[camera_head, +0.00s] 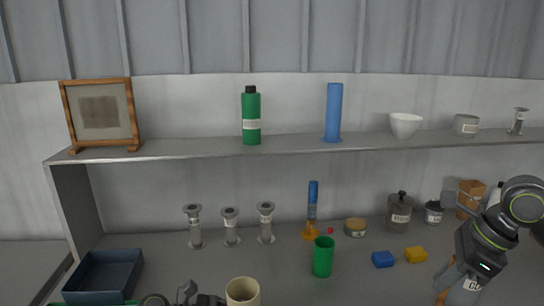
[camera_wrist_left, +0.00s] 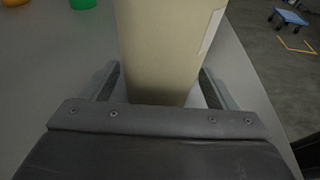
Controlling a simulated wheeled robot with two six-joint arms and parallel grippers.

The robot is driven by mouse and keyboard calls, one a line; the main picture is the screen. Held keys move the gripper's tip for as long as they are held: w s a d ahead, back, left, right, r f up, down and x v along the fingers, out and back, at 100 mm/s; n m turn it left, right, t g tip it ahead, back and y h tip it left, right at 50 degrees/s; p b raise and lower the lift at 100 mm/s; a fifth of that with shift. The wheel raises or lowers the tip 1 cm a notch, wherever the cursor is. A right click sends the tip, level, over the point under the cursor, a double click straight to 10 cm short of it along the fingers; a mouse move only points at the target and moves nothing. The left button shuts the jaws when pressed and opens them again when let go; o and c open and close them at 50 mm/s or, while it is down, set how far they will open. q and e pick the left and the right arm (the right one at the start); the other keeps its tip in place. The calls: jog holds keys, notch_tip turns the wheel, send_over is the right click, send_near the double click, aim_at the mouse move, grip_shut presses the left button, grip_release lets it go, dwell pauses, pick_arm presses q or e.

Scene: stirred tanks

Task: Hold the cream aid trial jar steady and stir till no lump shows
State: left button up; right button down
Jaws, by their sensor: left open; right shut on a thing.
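The cream jar (camera_head: 243,292) stands upright at the front edge of the head view, its lower part cut off. In the left wrist view the jar (camera_wrist_left: 165,45) fills the middle, with a pale label at its right. My left gripper (camera_head: 205,299) is open beside it in the head view. In the left wrist view its fingers lie on both sides of the jar. My right gripper (camera_head: 456,274) is at the lower right, away from the jar, shut on a thin tan thing (camera_head: 441,297) that is mostly hidden. The jar's inside is too small to judge for lumps.
A green cup (camera_head: 323,256) stands right of the jar, with blue (camera_head: 383,259) and yellow (camera_head: 416,255) blocks beyond. A dark blue tray (camera_head: 105,276) is at the left. Several grey stands and lidded jars line the back. A shelf (camera_head: 300,146) spans above.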

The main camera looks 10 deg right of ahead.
pick_arm(q)
jog(key=shift+d+f, duration=0.1)
jog(key=shift+d, duration=0.15)
jog(key=c, duration=0.7)
dwell(0.3)
jog(key=o, duration=0.9)
jog(key=shift+c, duration=0.2)
